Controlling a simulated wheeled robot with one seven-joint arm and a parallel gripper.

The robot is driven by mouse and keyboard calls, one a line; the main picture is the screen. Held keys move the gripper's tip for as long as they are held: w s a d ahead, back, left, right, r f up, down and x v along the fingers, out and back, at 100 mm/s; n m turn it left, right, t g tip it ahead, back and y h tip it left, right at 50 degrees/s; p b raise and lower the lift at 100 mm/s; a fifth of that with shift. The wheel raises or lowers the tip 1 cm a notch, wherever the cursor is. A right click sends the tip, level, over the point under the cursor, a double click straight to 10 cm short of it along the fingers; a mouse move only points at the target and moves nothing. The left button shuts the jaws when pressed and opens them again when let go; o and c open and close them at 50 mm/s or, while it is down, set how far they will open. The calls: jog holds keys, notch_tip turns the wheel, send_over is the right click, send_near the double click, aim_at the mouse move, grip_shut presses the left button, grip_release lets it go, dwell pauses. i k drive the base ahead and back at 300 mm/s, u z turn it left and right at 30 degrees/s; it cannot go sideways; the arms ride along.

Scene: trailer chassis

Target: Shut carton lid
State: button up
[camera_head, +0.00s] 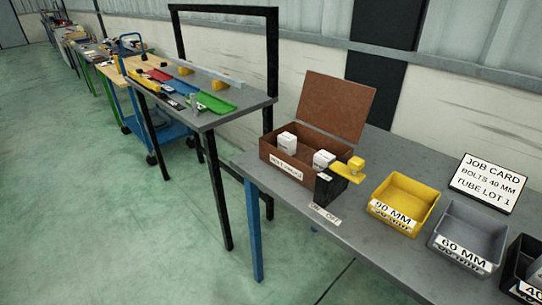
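The brown carton (272,160) sits on the grey bench, toward its far left end. Its lid (338,104) stands open, raised at the back and leaning slightly backward. Two white items show inside the carton, one at the left (287,142) and one at the right (323,160). A white label is on the carton's front wall; its text is too small to read surely. My gripper is not in view.
A black block (326,188) with a yellow knobbed piece (350,171) stands at the carton's front right corner. Yellow (404,204), grey (466,237) and black (515,268) bins and a job card (490,182) are farther right. Green floor in front is clear.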

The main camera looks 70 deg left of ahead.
aim_at(338, 107)
jog(key=u, duration=2.1)
jog(key=k, duration=0.6)
jog(key=z, duration=0.35)
jog(key=i, duration=1.2)
jog(key=u, duration=0.4)
